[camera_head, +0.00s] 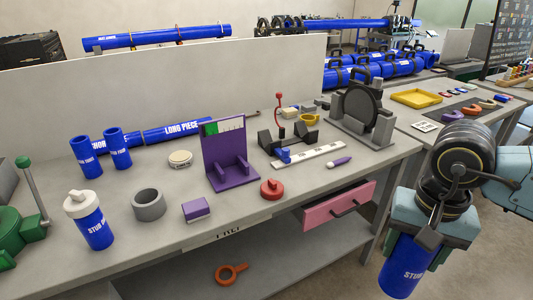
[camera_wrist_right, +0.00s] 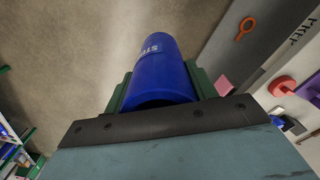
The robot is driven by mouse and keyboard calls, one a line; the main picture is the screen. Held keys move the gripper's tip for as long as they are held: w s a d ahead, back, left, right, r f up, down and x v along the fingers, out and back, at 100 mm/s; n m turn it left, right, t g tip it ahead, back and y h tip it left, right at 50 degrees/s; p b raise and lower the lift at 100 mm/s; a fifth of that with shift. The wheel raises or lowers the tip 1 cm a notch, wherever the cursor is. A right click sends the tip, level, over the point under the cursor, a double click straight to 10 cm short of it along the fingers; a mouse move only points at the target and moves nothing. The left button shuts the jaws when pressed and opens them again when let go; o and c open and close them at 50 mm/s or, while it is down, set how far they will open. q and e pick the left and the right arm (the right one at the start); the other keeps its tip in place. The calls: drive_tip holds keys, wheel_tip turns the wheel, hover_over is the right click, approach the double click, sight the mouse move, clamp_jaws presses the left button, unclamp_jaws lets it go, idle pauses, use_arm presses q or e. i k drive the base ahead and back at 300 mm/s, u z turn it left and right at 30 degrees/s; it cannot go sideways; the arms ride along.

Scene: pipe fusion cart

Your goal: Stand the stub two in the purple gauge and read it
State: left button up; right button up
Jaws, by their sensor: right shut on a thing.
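The purple gauge (camera_head: 213,163) stands upright on the workbench, with a back plate, two low ribs and a green and white scale strip (camera_head: 224,126) at its top. It looks empty. My right gripper (camera_head: 412,246) is shut on a blue stub (camera_head: 403,268), off the bench's right front side, well away from the gauge. The held stub (camera_wrist_right: 164,68) also shows in the right wrist view between the green fingers. Its label starts with "STUB"; the rest is not readable. My left gripper is not in view.
Two blue stubs (camera_head: 117,148) and a white-capped stub (camera_head: 95,228) stand at the bench's left. A grey ring (camera_head: 149,205), a purple block (camera_head: 196,210) and a red knob (camera_head: 271,189) lie around the gauge. An open pink drawer (camera_head: 340,208) sticks out at the bench's front.

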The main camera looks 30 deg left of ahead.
sight(232, 172)
drive_tip(key=u, duration=0.75)
drive_tip(key=i, duration=0.9)
drive_tip(key=u, duration=1.05)
